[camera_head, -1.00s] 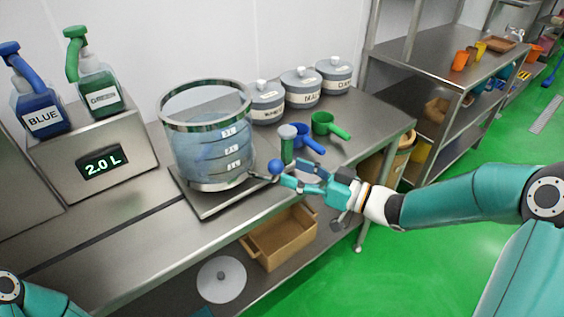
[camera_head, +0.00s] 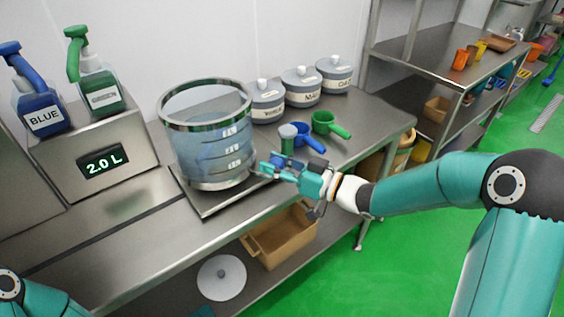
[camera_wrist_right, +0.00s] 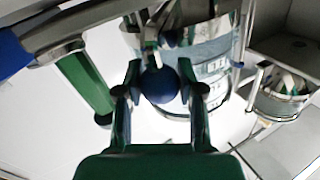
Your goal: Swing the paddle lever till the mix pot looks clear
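The mix pot (camera_head: 207,145) is a clear vessel with a metal rim and level marks, standing on a metal plate on the counter. Its contents look bluish and hazy. The paddle lever ends in a blue ball knob (camera_wrist_right: 160,84) on a metal stem beside the pot. My right gripper (camera_head: 266,168) is at the lever, on the pot's right side. In the right wrist view the knob sits between the two fingers (camera_wrist_right: 160,95); whether they press on it I cannot tell. In the head view the fingers largely hide the knob. My left gripper is out of view.
Lidded grey canisters (camera_head: 301,87) line the wall. The counter's front left is clear.

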